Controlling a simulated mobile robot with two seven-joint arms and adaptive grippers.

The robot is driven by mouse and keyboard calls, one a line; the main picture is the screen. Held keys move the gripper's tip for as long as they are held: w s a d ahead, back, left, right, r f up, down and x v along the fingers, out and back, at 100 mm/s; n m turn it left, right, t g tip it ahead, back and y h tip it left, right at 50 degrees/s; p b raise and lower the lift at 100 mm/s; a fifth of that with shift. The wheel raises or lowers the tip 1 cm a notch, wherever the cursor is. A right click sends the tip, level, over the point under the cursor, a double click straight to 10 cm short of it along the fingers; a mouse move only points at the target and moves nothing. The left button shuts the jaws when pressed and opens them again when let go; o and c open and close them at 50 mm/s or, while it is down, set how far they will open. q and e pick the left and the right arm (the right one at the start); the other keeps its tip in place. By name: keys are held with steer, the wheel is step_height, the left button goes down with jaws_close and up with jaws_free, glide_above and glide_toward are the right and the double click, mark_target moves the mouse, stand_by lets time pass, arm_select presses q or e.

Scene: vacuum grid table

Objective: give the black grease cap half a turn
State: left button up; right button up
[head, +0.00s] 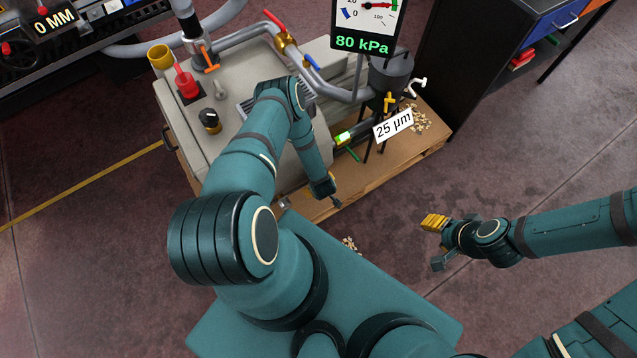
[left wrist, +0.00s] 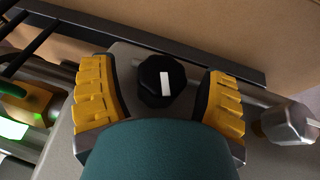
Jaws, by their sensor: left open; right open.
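In the left wrist view the black grease cap (left wrist: 162,80), a lobed knob with a white mark on its face, sits between the yellow-padded fingers of my left gripper (left wrist: 160,98). The fingers are open, with a visible gap on each side of the cap. In the head view my left gripper (head: 328,192) hangs at the machine's front side, partly hidden by its own arm, and I cannot make out this cap there. My right gripper (head: 438,240) is open and empty, over the floor to the right.
The grey machine (head: 325,52) stands on a wooden pallet (head: 428,148). A metal knob (left wrist: 290,122) is right of the cap. Floor around my right gripper is clear.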

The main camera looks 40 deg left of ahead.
arm_select(q)
steer(key=c, duration=1.2)
steer(key=shift+g, duration=0.4)
steer(key=shift+w+g+y, duration=0.1)
steer(key=shift+g+y, duration=0.4)
steer(key=shift+g, duration=0.2)
steer(key=shift+m+g+y, duration=0.6)
steer(key=shift+g+y, duration=0.1)
steer(key=shift+g, duration=1)
